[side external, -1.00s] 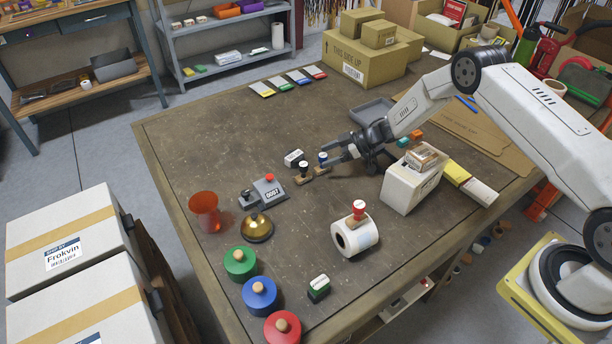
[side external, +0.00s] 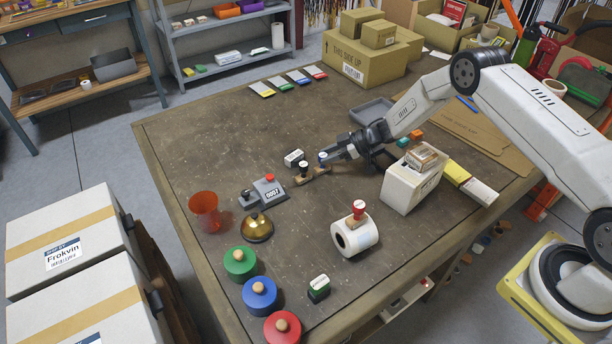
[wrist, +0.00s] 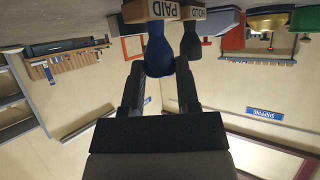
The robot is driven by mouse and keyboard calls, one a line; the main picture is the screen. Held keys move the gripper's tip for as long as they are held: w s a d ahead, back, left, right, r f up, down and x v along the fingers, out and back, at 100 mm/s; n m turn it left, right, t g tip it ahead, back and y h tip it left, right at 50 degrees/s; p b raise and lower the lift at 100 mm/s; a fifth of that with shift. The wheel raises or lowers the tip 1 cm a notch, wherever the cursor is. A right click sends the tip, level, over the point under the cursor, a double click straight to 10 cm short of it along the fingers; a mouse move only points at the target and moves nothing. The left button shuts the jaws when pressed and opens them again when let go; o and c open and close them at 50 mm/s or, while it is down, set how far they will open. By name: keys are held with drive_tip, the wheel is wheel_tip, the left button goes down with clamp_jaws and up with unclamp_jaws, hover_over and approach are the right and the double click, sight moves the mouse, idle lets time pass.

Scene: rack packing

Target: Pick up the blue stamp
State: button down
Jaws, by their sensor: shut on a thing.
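The blue stamp (side external: 323,158) stands on the table with a wooden base. In the wrist view, which is upside down, its blue handle (wrist: 158,48) lies between my fingertips and its base reads PAID. My gripper (side external: 329,156) reaches in low from the right and is shut on the handle; it also shows in the wrist view (wrist: 160,74). The base appears to rest on the table, though a small gap cannot be ruled out.
A black-handled stamp (side external: 302,170) marked HOLD stands close to the left, and a black-and-white block (side external: 294,158) is just behind it. A numbering device (side external: 269,188) stands further left. A white box (side external: 408,187) is to the right. The table's middle back is open.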

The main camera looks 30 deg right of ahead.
sight(328, 167)
drive_tip(key=shift+r, duration=0.15)
wheel_tip(328, 167, up, 10)
idle(0.8)
idle(0.4)
drive_tip(key=shift+a, duration=0.1)
